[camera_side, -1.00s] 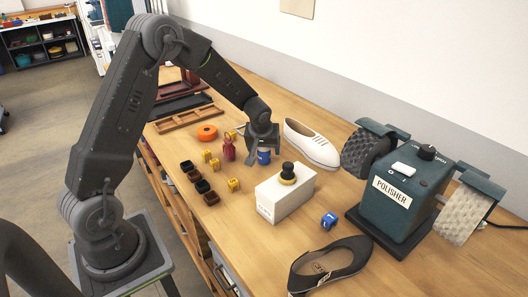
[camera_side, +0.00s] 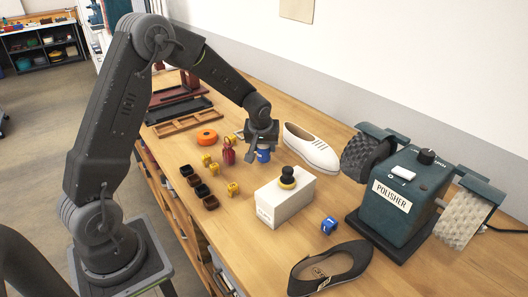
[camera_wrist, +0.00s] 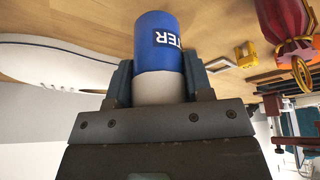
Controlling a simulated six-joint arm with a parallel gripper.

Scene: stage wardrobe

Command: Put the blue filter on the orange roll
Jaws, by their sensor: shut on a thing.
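The blue filter (camera_side: 263,155) is a small blue cylinder with white lettering, and in the wrist view (camera_wrist: 160,40) a pale lower part shows between the fingers. My gripper (camera_side: 262,147) is shut on it, with one finger on each side in the wrist view (camera_wrist: 160,82). I cannot tell whether the filter is clear of the bench. The orange roll (camera_side: 207,137) lies flat on the bench to the left of my gripper, with a small dark hole in its middle.
A white shoe (camera_side: 312,148) lies close on the right. A white box (camera_side: 285,200) with a black-knobbed thing is in front. Small dark trays and yellow blocks lie left.

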